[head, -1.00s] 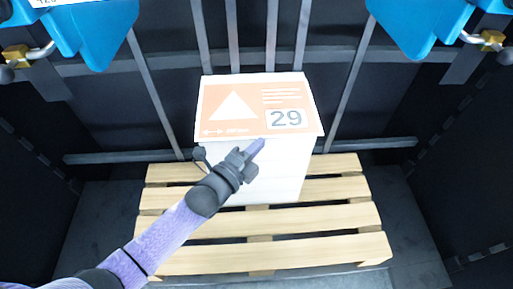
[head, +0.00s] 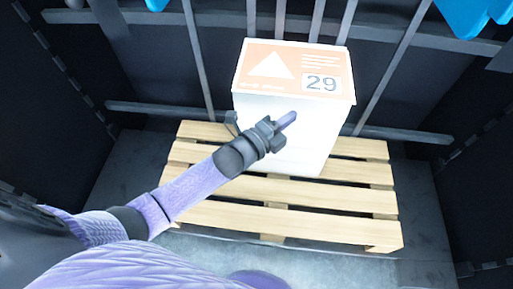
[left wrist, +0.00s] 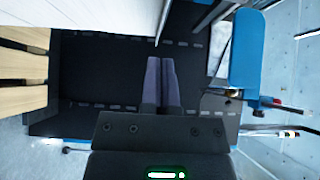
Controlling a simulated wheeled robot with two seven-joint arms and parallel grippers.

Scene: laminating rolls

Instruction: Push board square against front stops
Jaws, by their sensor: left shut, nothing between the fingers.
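The board stack (head: 270,115) is a white block standing upright on a wooden pallet. Its top board (head: 298,60) is orange with a white triangle and the number 29. My left gripper (head: 287,120) comes in from the lower left, its fingers shut and empty. In the head view the fingertips overlap the stack's near white face, below the top edge; I cannot tell if they touch it. In the left wrist view the left gripper (left wrist: 161,65) shows two fingers together with nothing between them. My right gripper is not in view.
The wooden pallet (head: 330,215) has bare slats in front of the stack. Vertical grey bars (head: 316,20) and a horizontal rail (head: 150,108) stand behind it. Dark walls flank both sides. A blue part (head: 470,15) hangs at the upper right; another blue part (left wrist: 246,50) shows in the left wrist view.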

